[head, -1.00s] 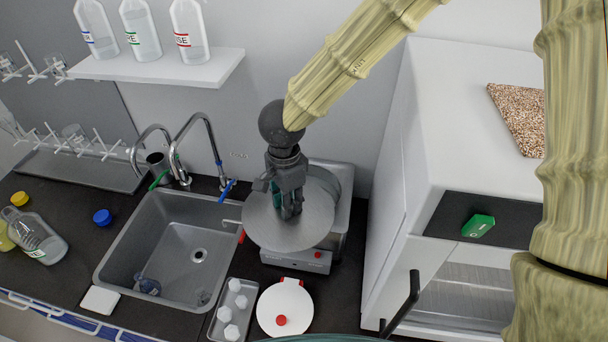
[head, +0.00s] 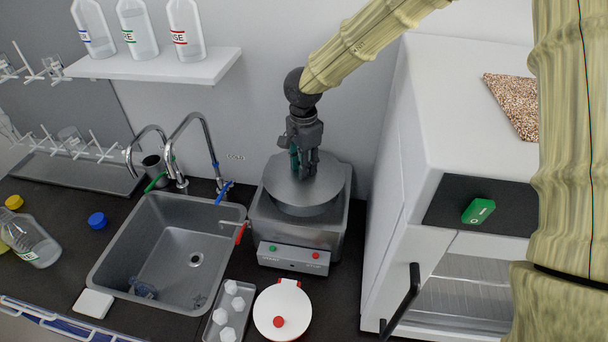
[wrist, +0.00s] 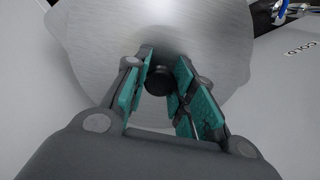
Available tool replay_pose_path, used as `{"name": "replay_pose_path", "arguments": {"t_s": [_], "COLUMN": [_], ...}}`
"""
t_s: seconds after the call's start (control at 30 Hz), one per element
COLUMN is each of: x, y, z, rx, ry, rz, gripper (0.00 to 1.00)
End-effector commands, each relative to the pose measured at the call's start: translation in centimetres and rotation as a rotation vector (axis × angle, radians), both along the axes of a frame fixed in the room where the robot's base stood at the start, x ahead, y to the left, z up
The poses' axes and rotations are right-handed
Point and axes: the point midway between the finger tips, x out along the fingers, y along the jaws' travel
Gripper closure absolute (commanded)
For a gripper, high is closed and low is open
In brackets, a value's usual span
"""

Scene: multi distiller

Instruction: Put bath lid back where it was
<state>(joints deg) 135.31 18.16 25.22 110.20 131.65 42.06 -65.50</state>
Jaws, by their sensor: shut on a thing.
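The bath lid (head: 279,196) is a round grey metal disc. In the head view it is level, over the top of the water bath (head: 325,229), a grey metal box with a front panel. My gripper (head: 303,174) is above the lid's middle, pointing down. In the wrist view the lid (wrist: 205,32) spreads behind the teal finger pads, and my gripper (wrist: 163,84) is shut on its black knob (wrist: 159,82). A grey round wall shows just under the lid. I cannot tell whether the lid rests on the bath or hangs slightly above it.
A sink (head: 160,262) with taps is left of the bath. A tray of white pieces (head: 229,314) and a white round lid with a red knob (head: 283,312) lie in front. A white cabinet (head: 400,220) stands close on the right. A bottle shelf (head: 155,66) is at upper left.

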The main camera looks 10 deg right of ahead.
Motion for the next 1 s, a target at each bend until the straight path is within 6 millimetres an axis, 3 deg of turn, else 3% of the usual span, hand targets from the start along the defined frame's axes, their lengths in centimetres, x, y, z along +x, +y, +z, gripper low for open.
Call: {"name": "replay_pose_path", "arguments": {"t_s": [0.1, 0.3, 1.0], "x": [-0.2, -0.2, -0.3], "y": [0.1, 0.1, 0.1], "z": [-1.8, -3.2, -3.9], "rx": [-0.001, 0.0, 0.001], "ry": [0.001, 0.001, 0.002], "rz": [0.001, 0.001, 0.0], "gripper": [1.0, 1.0, 1.0]}}
